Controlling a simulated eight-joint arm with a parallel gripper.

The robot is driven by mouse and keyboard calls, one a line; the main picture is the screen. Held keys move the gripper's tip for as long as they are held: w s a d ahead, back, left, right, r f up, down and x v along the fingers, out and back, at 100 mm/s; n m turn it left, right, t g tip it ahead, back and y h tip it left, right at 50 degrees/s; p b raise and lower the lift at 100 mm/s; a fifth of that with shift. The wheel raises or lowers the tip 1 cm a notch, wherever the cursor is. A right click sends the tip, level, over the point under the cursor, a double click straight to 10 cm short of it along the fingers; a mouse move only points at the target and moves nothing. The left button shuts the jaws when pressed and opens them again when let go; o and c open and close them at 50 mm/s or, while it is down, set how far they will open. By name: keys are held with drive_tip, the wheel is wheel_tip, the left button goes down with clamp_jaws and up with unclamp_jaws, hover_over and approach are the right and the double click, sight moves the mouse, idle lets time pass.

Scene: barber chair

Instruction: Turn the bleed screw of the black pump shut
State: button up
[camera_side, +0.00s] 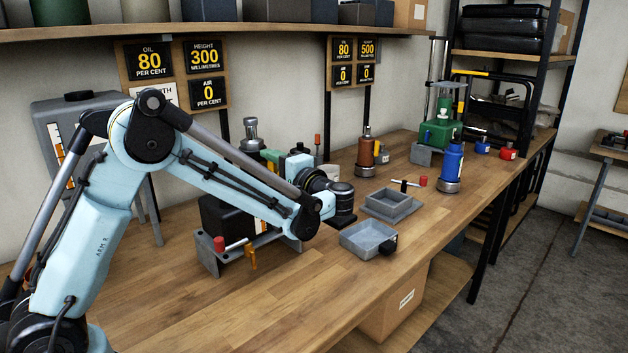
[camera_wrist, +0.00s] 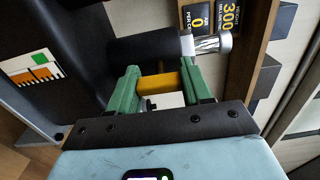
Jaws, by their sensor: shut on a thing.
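The black pump (camera_side: 226,216) stands on the bench behind my forearm in the side view, partly hidden by it. A silver rod end (camera_side: 251,128) rises above it. In the wrist view a black cylinder (camera_wrist: 146,49) with a silver rod end (camera_wrist: 212,43) lies just beyond the fingertips. My gripper (camera_wrist: 158,80) has green fingers. It is shut on a yellow block (camera_wrist: 158,86), apparently the head of the bleed screw. I cannot tell how far the screw is turned.
A grey bracket (camera_side: 209,260) with a red knob stands in front of the pump. Two grey trays (camera_side: 369,240) (camera_side: 391,202) lie to the right. A brown bottle jack (camera_side: 366,154), a blue one (camera_side: 451,165) and a green one (camera_side: 441,133) stand farther right. The front bench is clear.

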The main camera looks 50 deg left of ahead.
drive_tip(key=o, duration=1.1)
drive_tip(key=shift+c, duration=0.2)
drive_tip(key=shift+d, duration=0.1)
drive_tip(key=d, duration=1.2)
